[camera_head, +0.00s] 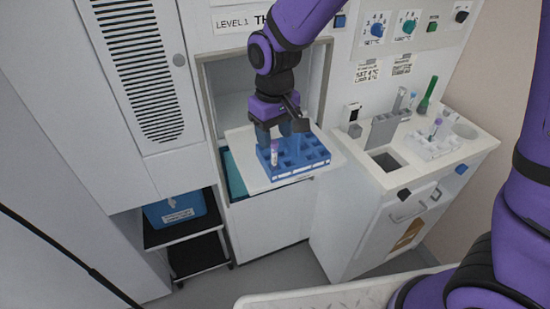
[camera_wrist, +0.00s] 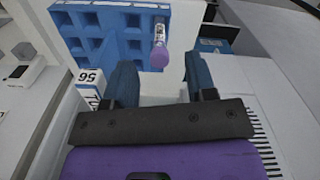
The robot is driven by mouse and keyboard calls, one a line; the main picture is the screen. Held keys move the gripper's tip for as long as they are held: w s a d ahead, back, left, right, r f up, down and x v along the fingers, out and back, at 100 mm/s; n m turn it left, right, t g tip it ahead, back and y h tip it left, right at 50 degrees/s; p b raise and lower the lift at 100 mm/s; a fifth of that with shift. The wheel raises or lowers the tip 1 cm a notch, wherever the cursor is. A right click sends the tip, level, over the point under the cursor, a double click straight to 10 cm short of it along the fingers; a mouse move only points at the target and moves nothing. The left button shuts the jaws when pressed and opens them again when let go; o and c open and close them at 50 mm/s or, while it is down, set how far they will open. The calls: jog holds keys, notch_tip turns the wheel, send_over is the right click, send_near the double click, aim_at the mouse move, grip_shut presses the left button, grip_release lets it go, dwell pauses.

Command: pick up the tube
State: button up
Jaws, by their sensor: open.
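A tube (camera_head: 274,154) with a purple cap stands in the front left part of a blue rack (camera_head: 316,168). In the wrist view the tube (camera_wrist: 159,44) shows a printed label and its cap, and the blue rack (camera_wrist: 104,17) has several empty square slots. My gripper (camera_head: 281,131) is over the rack, close to the tube. In the wrist view my gripper (camera_wrist: 160,78) is open and empty, its two dark blue fingers apart. I cannot tell the exact distance.
The rack rests on a white pull-out shelf (camera_head: 247,178) before an open cabinet bay. On the right counter, a white rack (camera_head: 432,149) holds small tubes, and a green tube (camera_head: 427,96) stands nearby. A blue box (camera_head: 176,209) sits on a low cart at left.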

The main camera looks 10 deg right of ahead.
aim_at(274, 142)
jog(key=shift+w+f, duration=0.15)
jog(key=shift+f, duration=2.55)
jog(key=c, duration=0.8)
